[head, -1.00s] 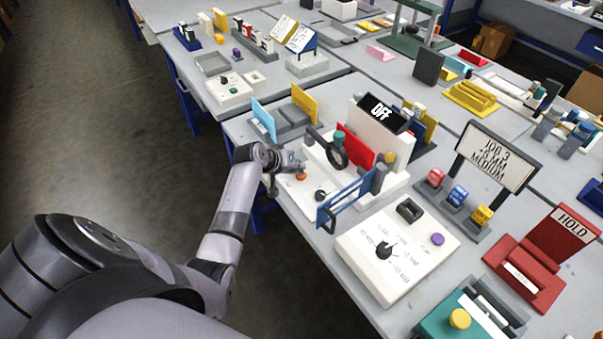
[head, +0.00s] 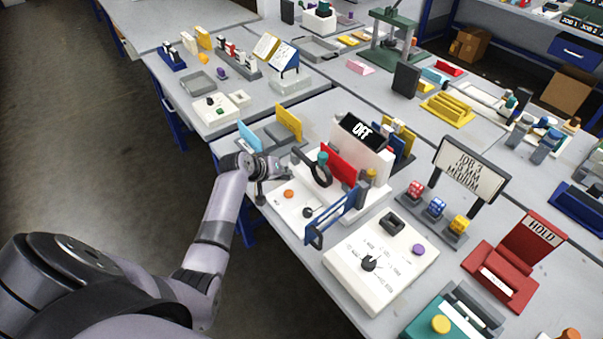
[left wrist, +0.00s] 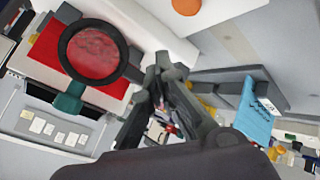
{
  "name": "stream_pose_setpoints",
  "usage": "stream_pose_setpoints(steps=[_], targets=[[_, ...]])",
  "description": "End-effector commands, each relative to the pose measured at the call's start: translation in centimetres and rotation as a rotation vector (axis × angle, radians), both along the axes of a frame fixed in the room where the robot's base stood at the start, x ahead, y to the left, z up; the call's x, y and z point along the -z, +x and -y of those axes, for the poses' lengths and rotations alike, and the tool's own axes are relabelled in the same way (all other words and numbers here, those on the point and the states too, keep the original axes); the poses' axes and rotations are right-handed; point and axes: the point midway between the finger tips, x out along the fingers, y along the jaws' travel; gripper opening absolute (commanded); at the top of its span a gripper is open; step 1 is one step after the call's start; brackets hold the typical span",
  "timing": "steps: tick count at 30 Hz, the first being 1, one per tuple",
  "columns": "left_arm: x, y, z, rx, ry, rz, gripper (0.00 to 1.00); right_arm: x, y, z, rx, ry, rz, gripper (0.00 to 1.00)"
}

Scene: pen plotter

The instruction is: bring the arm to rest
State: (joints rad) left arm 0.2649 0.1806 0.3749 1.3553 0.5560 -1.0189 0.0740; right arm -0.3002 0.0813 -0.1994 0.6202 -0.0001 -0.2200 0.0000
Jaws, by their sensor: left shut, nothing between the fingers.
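My left arm (head: 215,215) reaches in from the left over the front edge of the table. My left gripper (head: 284,168) is shut and empty, a little above the white plotter base, near an orange button (head: 288,194). In the left wrist view the shut fingers (left wrist: 165,68) show between a black ring with a red panel behind it (left wrist: 95,50) and a light blue panel (left wrist: 256,113). The orange button (left wrist: 186,5) also shows there, apart from the fingers. The white plotter (head: 366,158) bears a dark display reading "OFF". My right gripper is out of view.
A white control box (head: 400,262) with a black knob stands in front of the plotter. A blue frame (head: 333,216) stands upright between them. A "JOB 3" sign (head: 468,168) and a red "HOLD" stand (head: 535,240) are to the right. The floor (head: 75,130) at left is clear.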

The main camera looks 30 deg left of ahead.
Motion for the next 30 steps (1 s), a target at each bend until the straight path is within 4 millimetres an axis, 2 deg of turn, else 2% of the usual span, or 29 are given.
stream_pose_setpoints(steps=[7,11,14,16,21,24,30], targets=[[0.1,-0.3,0.2,0.007,0.008,-0.005,0.0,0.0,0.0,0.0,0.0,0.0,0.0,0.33],[1.1,-2.9,1.7,0.072,0.075,-0.05,0.0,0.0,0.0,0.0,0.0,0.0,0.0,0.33],[2.1,-6.9,4.2,0.17,0.172,-0.115,0.0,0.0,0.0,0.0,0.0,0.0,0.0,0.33],[2.7,-10.4,6.3,0.252,0.246,-0.167,0.0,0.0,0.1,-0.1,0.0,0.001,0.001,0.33],[2.4,-19.0,11.2,0.426,0.39,-0.27,0.0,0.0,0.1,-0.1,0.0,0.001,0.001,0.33],[1.7,-22.7,13.1,0.491,0.438,-0.306,0.0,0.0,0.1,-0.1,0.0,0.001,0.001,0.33],[-0.1,-27.9,15.5,0.568,0.488,-0.345,0.0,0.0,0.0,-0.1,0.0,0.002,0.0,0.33]])
